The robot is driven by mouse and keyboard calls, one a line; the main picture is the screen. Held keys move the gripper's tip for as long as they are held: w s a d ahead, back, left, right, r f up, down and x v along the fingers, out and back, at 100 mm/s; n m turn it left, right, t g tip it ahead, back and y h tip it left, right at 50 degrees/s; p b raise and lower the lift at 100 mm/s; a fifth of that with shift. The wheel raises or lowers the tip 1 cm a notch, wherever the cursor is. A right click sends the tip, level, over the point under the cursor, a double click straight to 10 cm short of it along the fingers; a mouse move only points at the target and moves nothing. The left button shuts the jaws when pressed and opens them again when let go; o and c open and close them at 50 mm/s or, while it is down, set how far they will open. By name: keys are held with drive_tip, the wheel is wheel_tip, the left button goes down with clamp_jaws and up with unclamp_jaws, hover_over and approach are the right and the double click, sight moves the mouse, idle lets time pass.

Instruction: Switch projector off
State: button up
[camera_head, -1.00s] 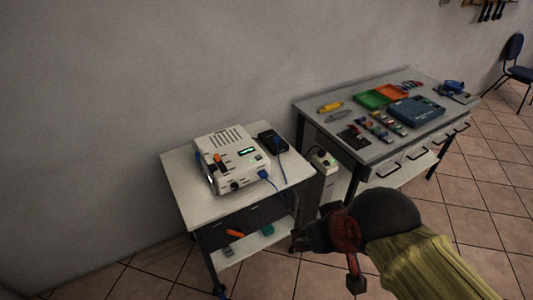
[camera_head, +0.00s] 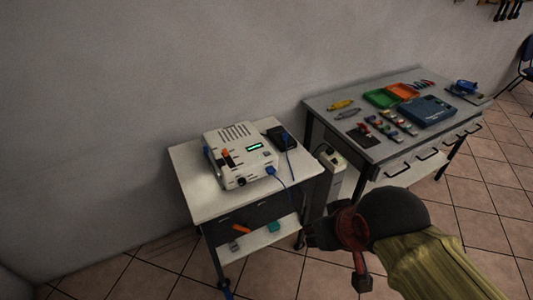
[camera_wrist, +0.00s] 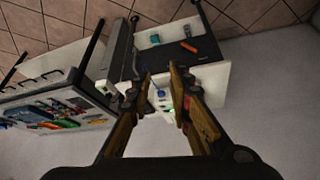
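A white box-shaped device (camera_head: 240,157), seemingly the projector, sits on top of a small white cart (camera_head: 200,205). Its top has vent slots, a green lit display (camera_head: 254,147) and an orange switch (camera_head: 225,154). A blue cable plugs into its front. My gripper (camera_head: 322,236) is in front and to the right of the cart, apart from it and empty. In the wrist view, the fingers of my gripper (camera_wrist: 161,72) are spread open, with the cart and part of the device (camera_wrist: 160,103) seen beyond them, partly hidden by the fingers.
A black box (camera_head: 281,138) with a blue cable lies beside the device. The lower shelf holds an orange item (camera_head: 241,229) and a teal item (camera_head: 274,227). A grey workbench (camera_head: 375,152) with trays and tools stands right. A whitish box (camera_head: 334,170) stands between. Tiled floor is clear in front.

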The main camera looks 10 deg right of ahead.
clamp_jaws()
idle(1.3)
